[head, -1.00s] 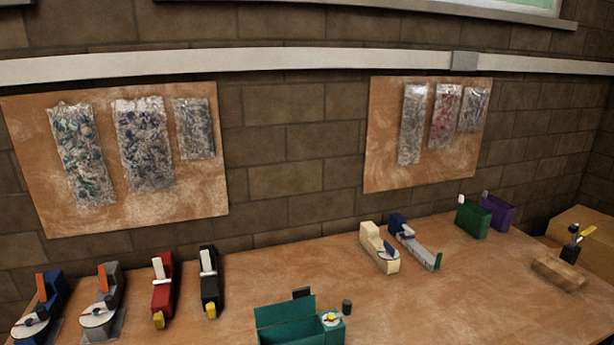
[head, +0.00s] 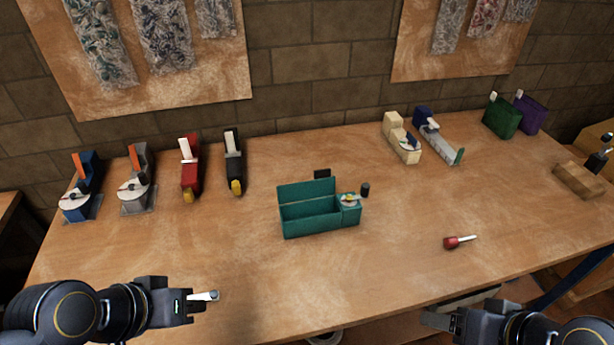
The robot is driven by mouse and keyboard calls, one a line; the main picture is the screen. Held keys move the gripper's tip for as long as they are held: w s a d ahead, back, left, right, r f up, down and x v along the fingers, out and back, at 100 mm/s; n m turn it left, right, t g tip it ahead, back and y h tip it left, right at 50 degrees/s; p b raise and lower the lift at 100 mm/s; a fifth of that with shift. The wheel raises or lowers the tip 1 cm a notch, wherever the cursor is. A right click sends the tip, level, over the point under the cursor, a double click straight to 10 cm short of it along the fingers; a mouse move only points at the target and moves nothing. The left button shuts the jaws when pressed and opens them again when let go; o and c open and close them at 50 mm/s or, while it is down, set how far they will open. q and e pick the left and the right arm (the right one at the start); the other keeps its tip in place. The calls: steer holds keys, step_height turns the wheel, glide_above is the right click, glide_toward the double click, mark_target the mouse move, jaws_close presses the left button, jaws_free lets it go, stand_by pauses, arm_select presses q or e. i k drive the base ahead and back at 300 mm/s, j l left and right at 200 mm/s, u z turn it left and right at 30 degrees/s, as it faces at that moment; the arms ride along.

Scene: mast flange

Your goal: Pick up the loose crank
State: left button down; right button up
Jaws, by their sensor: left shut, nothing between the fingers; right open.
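A small loose piece with a dark red grip and a pale rod (head: 453,242) lies on the bench at the right; it may be the crank, but its shape is too small to be sure. My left gripper (head: 201,297) is shut at the lower left, far from this piece. A whitish part shows at its tips; I cannot tell whether it belongs to the finger or lies behind it. My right gripper (head: 436,318) is open and empty at the bottom, below the red piece and apart from it.
A teal open-lidded box (head: 310,220) with a dial and dark knob stands mid-bench (head: 250,265). Several coloured devices, including a red one (head: 190,175) and a cream one (head: 403,145), stand along the back. A brown block (head: 580,180) sits far right. The front bench is mostly clear.

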mark_target(214, 295)
steer(key=u, duration=1.35)
steer(key=j+z, duration=0.1)
steer(key=z, duration=1.3)
steer(key=j+z, duration=0.25)
steer(key=z, duration=0.15)
steer(key=k+j+z, duration=0.15)
steer(key=z, duration=0.25)
steer(key=k+j+z, duration=0.1)
steer(key=j+z, duration=0.15)
steer(key=z, duration=0.15)
steer(key=k+j+z, duration=0.4)
steer(key=k, duration=0.3)
steer(key=k+j, duration=0.35)
